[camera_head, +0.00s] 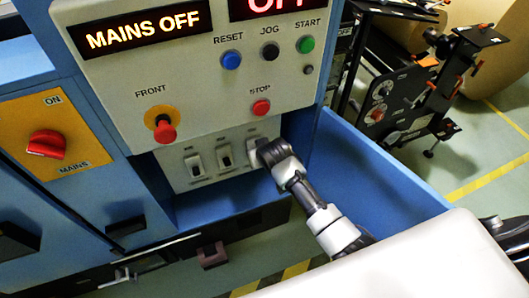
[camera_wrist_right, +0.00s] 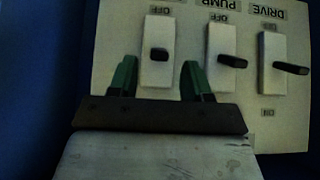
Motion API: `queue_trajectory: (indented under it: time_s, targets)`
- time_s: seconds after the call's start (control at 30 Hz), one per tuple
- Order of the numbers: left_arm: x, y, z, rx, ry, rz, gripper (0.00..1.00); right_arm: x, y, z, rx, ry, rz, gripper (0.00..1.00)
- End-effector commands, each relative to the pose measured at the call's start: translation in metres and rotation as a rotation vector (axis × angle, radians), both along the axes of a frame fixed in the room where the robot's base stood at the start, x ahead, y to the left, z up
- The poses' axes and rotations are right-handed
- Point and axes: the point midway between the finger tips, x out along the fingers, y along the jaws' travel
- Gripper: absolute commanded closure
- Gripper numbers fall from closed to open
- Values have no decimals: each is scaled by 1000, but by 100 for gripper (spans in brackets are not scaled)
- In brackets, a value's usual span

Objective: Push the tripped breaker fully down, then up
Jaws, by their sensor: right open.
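Three breakers with dark levers sit in white plates low on the control panel. In the head view I see the left breaker (camera_head: 195,166) and middle breaker (camera_head: 225,157); my right gripper (camera_head: 263,150) largely covers the right one. The wrist view is upside down: the covered breaker (camera_wrist_right: 158,52) is at left, then the PUMP breaker (camera_wrist_right: 221,60) and DRIVE breaker (camera_wrist_right: 287,66). My right gripper (camera_wrist_right: 155,78) is open, its green fingers either side of the left breaker's lever, apparently without touching it. I cannot tell which breaker is tripped. My left gripper is out of view.
Above the breakers are a red STOP button (camera_head: 261,107), a red FRONT knob (camera_head: 164,130) and a MAINS OFF display (camera_head: 143,33). A red mains switch (camera_head: 47,144) is at left. A blue side wall (camera_head: 375,165) stands right of the panel.

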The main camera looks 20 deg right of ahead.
Motion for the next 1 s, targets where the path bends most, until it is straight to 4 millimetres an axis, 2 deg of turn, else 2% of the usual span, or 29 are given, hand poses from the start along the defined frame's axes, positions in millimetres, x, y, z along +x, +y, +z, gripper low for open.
queue_trajectory:
  time_s: [0.03, 0.2, 0.4, 1.0]
  targets:
    - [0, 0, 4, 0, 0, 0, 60, -7, 0, 10, 0, -2, 0, 51]
    - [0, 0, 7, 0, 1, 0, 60, -26, -1, 33, -1, -2, 1, 51]
    - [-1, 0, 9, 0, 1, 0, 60, -39, -2, 48, -1, 0, -1, 51]
    - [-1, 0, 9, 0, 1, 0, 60, -41, -2, 50, -1, 1, -1, 51]
